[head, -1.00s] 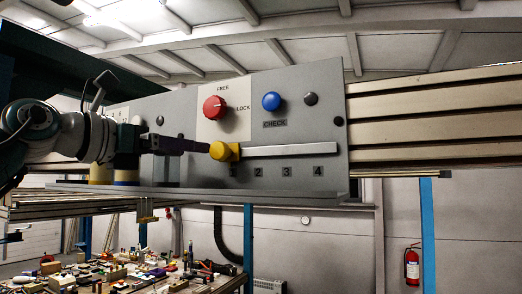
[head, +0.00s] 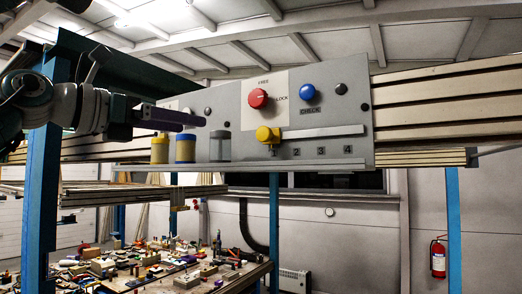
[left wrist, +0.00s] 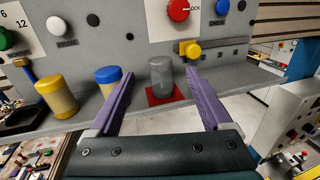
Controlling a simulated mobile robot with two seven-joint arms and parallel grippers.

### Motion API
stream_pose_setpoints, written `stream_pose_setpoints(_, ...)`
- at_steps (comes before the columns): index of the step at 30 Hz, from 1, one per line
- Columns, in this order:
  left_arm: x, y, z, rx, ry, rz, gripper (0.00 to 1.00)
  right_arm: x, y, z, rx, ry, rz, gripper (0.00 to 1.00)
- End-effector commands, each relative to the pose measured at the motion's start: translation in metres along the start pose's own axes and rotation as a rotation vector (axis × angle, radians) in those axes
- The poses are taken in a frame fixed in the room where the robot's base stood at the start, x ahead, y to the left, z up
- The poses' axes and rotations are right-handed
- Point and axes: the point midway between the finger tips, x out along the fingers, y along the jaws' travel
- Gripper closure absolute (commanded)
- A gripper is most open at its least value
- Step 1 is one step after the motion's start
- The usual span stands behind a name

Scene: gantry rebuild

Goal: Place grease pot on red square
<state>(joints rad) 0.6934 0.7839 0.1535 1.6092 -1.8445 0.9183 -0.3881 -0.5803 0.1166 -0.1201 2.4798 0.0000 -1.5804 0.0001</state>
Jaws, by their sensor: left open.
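Three pots stand in a row on the grey shelf. One has a yellow lid (head: 159,150) and also shows in the left wrist view (left wrist: 57,96). One has a blue lid and yellowish body (head: 185,151), also in the left wrist view (left wrist: 112,82). The third is a see-through grey pot (head: 220,146), standing over the red square (left wrist: 163,98). No label shows which is the grease pot. My left gripper (head: 203,120) is open with purple fingers. In the left wrist view, the grey pot appears between and beyond its fingertips (left wrist: 159,76). My right gripper is not in view.
Behind the shelf is a grey panel (head: 358,112) with a red knob (head: 258,98), a blue button (head: 307,91) and a yellow slider knob (head: 266,133). A dark tray (left wrist: 22,118) lies left of the pots. A cluttered workbench (head: 140,282) stands below.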

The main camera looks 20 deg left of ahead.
Motion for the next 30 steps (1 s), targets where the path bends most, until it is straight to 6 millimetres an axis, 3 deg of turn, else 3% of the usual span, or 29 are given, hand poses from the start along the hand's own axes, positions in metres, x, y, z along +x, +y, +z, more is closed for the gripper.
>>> stream_pose_setpoints(8,0.001,-0.002,0.000,-0.008,-0.007,-0.007,0.17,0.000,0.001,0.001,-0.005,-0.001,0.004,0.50)
stream_pose_setpoints(11,0.006,-0.021,-0.002,-0.074,-0.073,-0.056,0.17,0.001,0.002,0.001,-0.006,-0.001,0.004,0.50)
stream_pose_setpoints(15,0.008,-0.070,-0.002,-0.400,-0.302,-0.179,0.17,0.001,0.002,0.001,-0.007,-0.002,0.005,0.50)
stream_pose_setpoints(17,0.000,-0.081,-0.006,-0.639,-0.422,-0.204,0.17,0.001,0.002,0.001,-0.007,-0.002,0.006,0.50)
stream_pose_setpoints(19,-0.013,-0.078,-0.022,-0.959,-0.547,-0.176,0.17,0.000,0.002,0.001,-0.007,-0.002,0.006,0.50)
stream_pose_setpoints(20,-0.019,-0.073,-0.034,-1.103,-0.590,-0.144,0.17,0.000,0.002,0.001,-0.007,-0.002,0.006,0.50)
stream_pose_setpoints(22,-0.035,-0.059,-0.076,-1.442,-0.670,-0.018,0.17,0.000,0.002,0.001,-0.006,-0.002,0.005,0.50)
stream_pose_setpoints(23,-0.042,-0.054,-0.100,-1.586,-0.693,0.060,0.17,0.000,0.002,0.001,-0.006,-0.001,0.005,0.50)
stream_pose_setpoints(25,-0.063,-0.052,-0.168,-1.907,-0.719,0.292,0.17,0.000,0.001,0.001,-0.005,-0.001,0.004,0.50)
stream_pose_setpoints(27,-0.090,-0.068,-0.240,-2.176,-0.703,0.580,0.17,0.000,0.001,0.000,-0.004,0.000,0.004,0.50)
stream_pose_setpoints(30,-0.135,-0.114,-0.323,-2.429,-0.619,1.003,0.17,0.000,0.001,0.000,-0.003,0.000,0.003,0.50)
